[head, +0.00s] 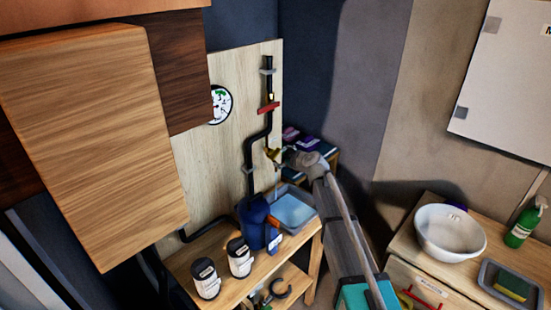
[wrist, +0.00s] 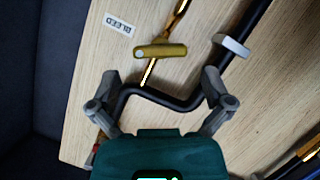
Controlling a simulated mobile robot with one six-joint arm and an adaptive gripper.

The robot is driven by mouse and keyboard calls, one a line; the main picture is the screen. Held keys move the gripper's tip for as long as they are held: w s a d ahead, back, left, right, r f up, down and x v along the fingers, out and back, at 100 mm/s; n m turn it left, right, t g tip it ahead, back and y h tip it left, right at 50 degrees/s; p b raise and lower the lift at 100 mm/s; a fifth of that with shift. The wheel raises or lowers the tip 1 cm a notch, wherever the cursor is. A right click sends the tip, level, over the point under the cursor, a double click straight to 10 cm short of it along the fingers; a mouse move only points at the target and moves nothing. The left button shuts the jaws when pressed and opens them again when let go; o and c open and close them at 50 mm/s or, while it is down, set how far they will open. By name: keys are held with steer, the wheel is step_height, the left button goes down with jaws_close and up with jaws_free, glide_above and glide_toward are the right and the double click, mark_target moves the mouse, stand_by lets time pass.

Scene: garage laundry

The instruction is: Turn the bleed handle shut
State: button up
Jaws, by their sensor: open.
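The brass-yellow bleed handle (wrist: 162,51) is on a thin brass pipe, beside a white label reading BLEED (wrist: 120,24) on the wooden panel. In the wrist view the handle lies crosswise to that pipe. The handle also shows as a small yellow piece in the head view (head: 272,154), partly behind my gripper (head: 290,157). A thin pale stream runs down below it towards a tray. In the wrist view my gripper (wrist: 160,80) is open and empty, its fingers spread wide. The handle is ahead of the fingertips, between their lines, with no contact visible.
A black pipe (wrist: 165,98) bends across in front of the gripper. A red handle (head: 268,108) is higher on the pipe. Below are a blue tray (head: 293,208), a blue jug (head: 257,222) and two labelled jars. A wooden cabinet (head: 95,140) hangs at left.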

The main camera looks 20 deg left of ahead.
mark_target(277, 154)
steer(key=shift+b+x, duration=0.6)
steer(key=shift+x, duration=1.75)
steer(key=c, duration=1)
